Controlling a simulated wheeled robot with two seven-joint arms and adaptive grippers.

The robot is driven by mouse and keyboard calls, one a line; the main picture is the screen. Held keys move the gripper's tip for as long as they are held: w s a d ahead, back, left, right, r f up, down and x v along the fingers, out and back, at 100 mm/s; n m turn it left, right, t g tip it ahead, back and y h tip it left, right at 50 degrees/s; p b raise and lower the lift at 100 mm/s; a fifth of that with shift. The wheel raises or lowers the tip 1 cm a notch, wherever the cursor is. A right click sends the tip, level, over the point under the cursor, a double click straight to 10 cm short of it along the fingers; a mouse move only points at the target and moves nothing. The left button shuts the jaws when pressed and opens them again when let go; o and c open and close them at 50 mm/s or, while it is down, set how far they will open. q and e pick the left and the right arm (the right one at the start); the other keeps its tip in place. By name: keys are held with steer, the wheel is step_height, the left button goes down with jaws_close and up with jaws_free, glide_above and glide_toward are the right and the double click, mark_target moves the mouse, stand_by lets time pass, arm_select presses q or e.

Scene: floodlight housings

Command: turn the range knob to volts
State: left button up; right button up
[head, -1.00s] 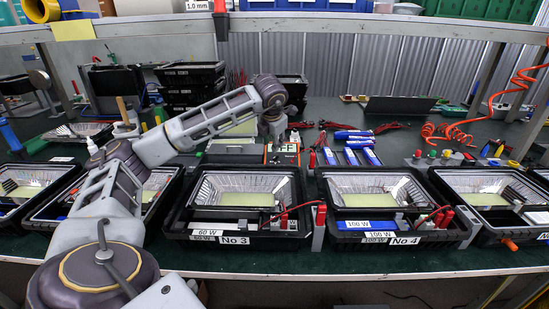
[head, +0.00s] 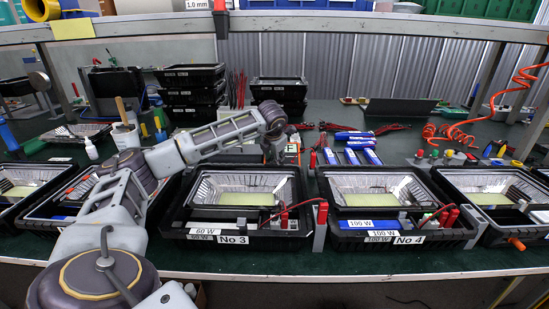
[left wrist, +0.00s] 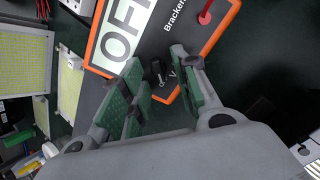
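The meter (left wrist: 178,38) shows in the left wrist view as a dark grey face with an orange border. Its white display (left wrist: 125,28) reads OFF. The small black range knob (left wrist: 158,70) is partly visible between my left fingertips, with a "V" mark close by. My left gripper (left wrist: 155,78) is open, its green-padded fingers apart on either side of the knob; I cannot tell whether they touch it. In the head view my left gripper (head: 276,152) covers most of the meter, and only an orange and grey edge (head: 293,148) shows. My right gripper is not in view.
A red plug (left wrist: 205,17) sits in the meter's face. Floodlight housings No 3 (head: 182,215) and No 4 (head: 342,222) stand in front of the meter. Blue-wrapped parts (head: 362,154) lie to its right, and stacked black housings (head: 278,92) stand behind.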

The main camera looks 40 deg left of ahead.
arm_select(q)
steer(key=shift+c, duration=0.2)
jaws_close()
